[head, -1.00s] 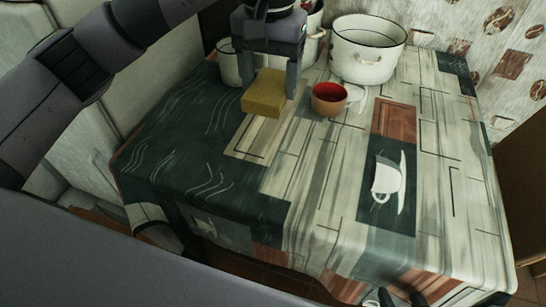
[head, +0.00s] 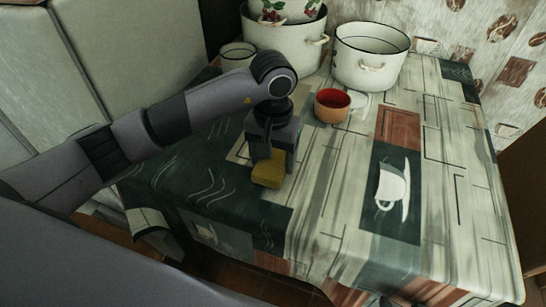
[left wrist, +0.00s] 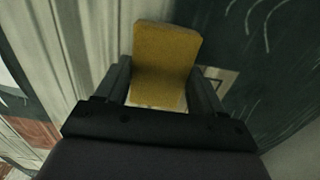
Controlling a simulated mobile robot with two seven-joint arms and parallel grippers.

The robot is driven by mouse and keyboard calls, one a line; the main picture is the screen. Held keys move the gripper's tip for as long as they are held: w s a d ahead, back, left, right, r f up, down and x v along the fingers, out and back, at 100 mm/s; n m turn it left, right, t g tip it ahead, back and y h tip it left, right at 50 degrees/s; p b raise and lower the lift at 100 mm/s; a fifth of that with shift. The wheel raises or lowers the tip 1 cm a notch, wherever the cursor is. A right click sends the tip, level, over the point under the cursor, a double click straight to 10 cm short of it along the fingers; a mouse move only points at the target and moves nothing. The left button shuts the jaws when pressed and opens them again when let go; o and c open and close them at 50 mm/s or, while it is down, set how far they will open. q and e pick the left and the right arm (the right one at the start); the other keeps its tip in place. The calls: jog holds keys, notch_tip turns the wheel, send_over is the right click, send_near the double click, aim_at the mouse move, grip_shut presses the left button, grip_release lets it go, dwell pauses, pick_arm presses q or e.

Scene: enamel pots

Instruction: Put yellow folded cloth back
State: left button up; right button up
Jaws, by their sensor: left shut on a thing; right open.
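The yellow folded cloth (head: 267,174) is a small thick block low in my left gripper (head: 272,158), over the left-middle part of the table. In the left wrist view the cloth (left wrist: 165,55) sits between the two fingers of the gripper (left wrist: 162,85) and sticks out past their tips. The gripper is shut on it. I cannot tell whether the cloth touches the tabletop. The dark fingertips of my right gripper (head: 398,302) just show at the bottom edge, apart and empty.
The table (head: 330,200) has a patterned cover. At its back stand a big white pot (head: 370,55), another large pot (head: 285,45) with a flowered pot (head: 285,10) on it, a smaller pot (head: 237,56) and a red-lined bowl (head: 332,106). The front and right are clear.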

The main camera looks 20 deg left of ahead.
pick_arm(q)
jog(key=shift+f, duration=0.35)
jog(key=shift+f+b, duration=0.2)
jog(key=shift+b, duration=0.1)
jog(key=o, duration=0.9)
jog(key=shift+r, duration=0.1)
jog(key=shift+o, duration=0.2)
